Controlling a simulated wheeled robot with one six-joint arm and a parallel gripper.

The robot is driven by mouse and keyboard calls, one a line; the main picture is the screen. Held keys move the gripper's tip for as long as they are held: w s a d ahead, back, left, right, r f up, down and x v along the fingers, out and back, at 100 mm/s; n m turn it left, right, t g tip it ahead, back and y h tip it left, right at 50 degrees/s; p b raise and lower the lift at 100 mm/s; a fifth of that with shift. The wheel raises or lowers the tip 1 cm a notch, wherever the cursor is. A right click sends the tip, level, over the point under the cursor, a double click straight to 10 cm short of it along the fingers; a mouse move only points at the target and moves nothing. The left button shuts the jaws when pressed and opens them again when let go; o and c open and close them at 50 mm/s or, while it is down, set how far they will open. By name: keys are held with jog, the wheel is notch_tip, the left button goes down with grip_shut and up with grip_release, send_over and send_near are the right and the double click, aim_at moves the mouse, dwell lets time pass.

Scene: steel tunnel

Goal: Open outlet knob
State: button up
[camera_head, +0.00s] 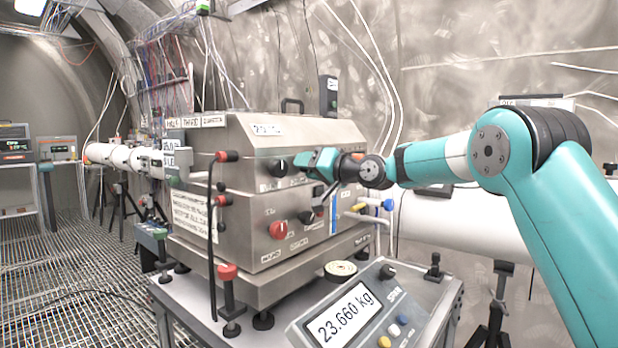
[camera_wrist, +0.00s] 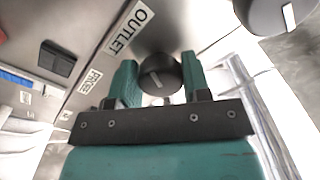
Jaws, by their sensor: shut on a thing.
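The outlet knob (camera_wrist: 163,76) is a round black knob with a pale pointer line, beside the "OUTLET" label (camera_wrist: 128,27) in the wrist view. My gripper (camera_wrist: 157,68) has its two teal fingers on either side of this knob and is shut on it. The pointer line lies slanted in the wrist view. In the head view my gripper (camera_head: 318,160) is at the front face of the steel box (camera_head: 243,215). There I cannot make out the outlet knob, as the gripper covers that spot.
Another black knob (camera_head: 277,167) is just left of my gripper. A red knob (camera_head: 278,230) is lower on the panel. A grated floor (camera_head: 75,270) lies open at left.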

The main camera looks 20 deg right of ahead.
jog(key=shift+f+n+b, duration=0.1)
jog(key=shift+n+b, duration=0.3)
jog(key=shift+n, duration=0.1)
jog(key=o, duration=0.9)
jog(key=b+v, duration=0.3)
jog(key=v, duration=1.4)
jog(key=shift+s+d, duration=0.1)
jog(key=shift+d, duration=0.1)
